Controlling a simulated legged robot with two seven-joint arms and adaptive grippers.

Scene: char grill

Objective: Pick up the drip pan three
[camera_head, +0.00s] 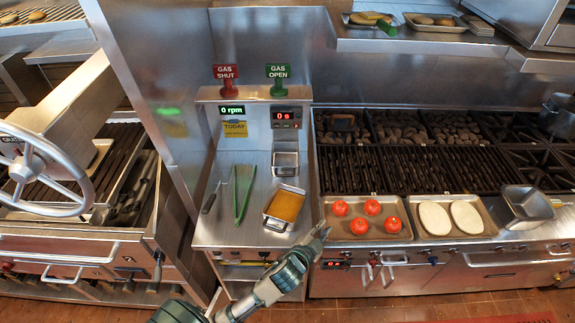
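Which pan is drip pan three cannot be told, as no pan shows a readable number. A metal pan filled with something yellow-orange (286,206) sits on the steel counter in the middle. A small empty metal pan (286,163) stands behind it. A deeper empty metal pan (527,205) stands at the right front of the grill. My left gripper (322,232) is over the front edge of the counter, right of the filled pan and near the tomato tray. Its fingers are too small to tell open from shut. My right gripper is not in view.
Green tongs (242,192) and a dark-handled tool (211,197) lie left of the filled pan. A tray with several tomatoes (336,226) and a tray with two white pieces (483,234) line the grill front. A valve wheel (86,185) stands at left.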

